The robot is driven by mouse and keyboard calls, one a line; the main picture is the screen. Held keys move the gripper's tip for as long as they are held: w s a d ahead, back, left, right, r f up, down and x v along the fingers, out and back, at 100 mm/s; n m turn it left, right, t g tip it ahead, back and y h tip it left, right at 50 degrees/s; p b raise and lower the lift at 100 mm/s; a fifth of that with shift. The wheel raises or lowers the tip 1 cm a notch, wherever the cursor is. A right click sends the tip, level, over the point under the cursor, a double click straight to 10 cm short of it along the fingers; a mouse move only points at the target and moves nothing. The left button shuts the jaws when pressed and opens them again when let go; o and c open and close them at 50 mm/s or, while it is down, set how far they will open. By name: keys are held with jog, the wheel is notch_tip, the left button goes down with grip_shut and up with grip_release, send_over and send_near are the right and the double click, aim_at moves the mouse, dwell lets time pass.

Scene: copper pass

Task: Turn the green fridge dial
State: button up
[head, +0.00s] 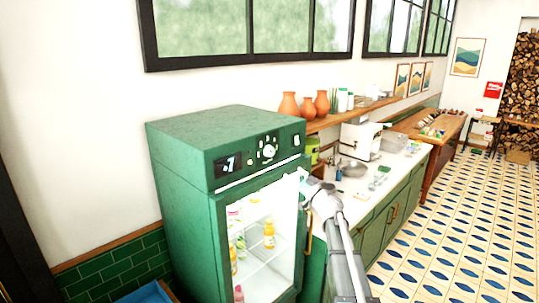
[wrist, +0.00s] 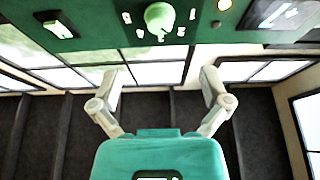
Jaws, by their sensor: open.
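The green fridge (head: 180,165) stands left of centre in the head view, with a dark control panel on its upper front. The round pale green dial (wrist: 160,17) is at the top middle of the wrist view, with small light marks around it. In the head view the dial (head: 268,151) looks small and pale. My gripper (wrist: 161,84) is open and empty, its two fingers spread on either side of the dial's line. The fingertips appear short of the dial and apart from it. In the head view my gripper (head: 304,180) is right of the panel and lower than the dial.
The panel also has a lit display (head: 228,163) and a switch (wrist: 57,28). The fridge's glass door (head: 265,262) shows bottles inside. A counter (head: 395,170) with a sink and a shelf with orange vases (head: 289,105) lie to the right. Tiled floor (head: 455,220) is open farther right.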

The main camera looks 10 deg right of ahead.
aim_at(272, 154)
jog(key=p+x, duration=0.4)
jog(key=x, duration=0.7)
jog(key=shift+w+a+r, duration=0.15)
jog(key=shift+w+a, duration=0.05)
jog(key=shift+w, duration=0.05)
